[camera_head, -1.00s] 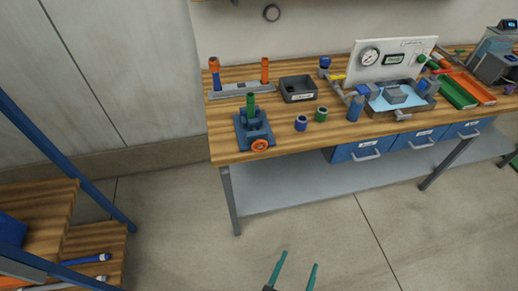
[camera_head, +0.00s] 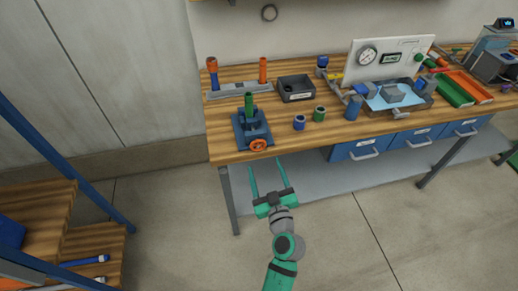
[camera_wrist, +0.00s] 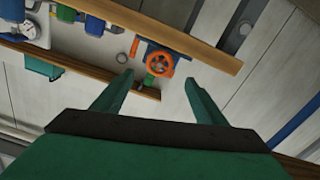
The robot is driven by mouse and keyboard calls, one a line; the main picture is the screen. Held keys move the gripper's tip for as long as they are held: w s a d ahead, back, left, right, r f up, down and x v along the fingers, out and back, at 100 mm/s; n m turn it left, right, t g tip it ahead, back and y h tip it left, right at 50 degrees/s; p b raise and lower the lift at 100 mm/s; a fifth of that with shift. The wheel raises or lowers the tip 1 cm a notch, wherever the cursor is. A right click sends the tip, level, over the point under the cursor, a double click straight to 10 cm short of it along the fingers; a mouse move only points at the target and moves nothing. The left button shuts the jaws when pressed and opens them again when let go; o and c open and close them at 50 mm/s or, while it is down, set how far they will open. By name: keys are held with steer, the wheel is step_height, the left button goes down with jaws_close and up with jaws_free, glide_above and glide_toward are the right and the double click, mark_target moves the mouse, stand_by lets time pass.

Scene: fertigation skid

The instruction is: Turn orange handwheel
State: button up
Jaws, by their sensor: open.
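The orange handwheel (camera_head: 258,145) sits on the front of a blue stand (camera_head: 252,127) at the bench's front left edge. A green upright piece (camera_head: 249,104) rises from the stand. My gripper (camera_head: 267,163) is open and empty, in front of the bench edge, just below the handwheel in the head view and apart from it. In the wrist view, the handwheel (camera_wrist: 158,64) shows upside down beyond the gap between the two open fingers (camera_wrist: 158,88). Nothing is between the fingers.
Blue drawers (camera_head: 357,150) hang below. A shelf unit (camera_head: 60,230) stands at left.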

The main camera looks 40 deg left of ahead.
mark_target(258, 147)
steer(key=x, duration=0.9)
steer(key=shift+w+a, duration=0.25)
steer(key=c, duration=1)
steer(key=shift+c, duration=0.2)
